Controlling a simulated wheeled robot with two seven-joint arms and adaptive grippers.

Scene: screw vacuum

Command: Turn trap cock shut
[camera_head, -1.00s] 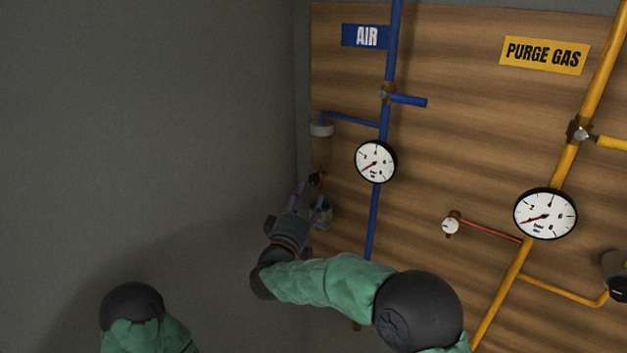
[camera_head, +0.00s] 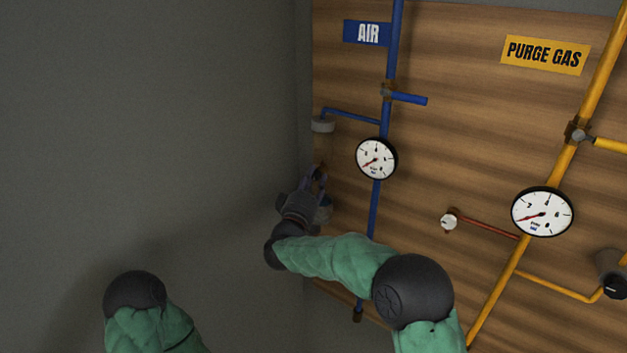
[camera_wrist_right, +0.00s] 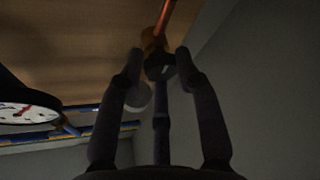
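The trap cock, with a brass body (camera_wrist_right: 152,40), a dark round end (camera_wrist_right: 160,67) and an orange-red bar, shows at the top of the right wrist view. In the head view it is a small dark spot at the board's left edge, mostly hidden by my right gripper (camera_head: 314,178). In the wrist view my right gripper (camera_wrist_right: 161,68) is open, its fingers on both sides of the dark end. Contact cannot be told. A dark jointed bar, perhaps another finger, stands between them. My left gripper is out of view.
The blue air pipe (camera_head: 375,205) and its gauge (camera_head: 376,159) are just right of my right gripper. A grey wall (camera_head: 150,130) is close on the left. The purge gas gauge (camera_head: 542,212) and yellow pipe are farther right.

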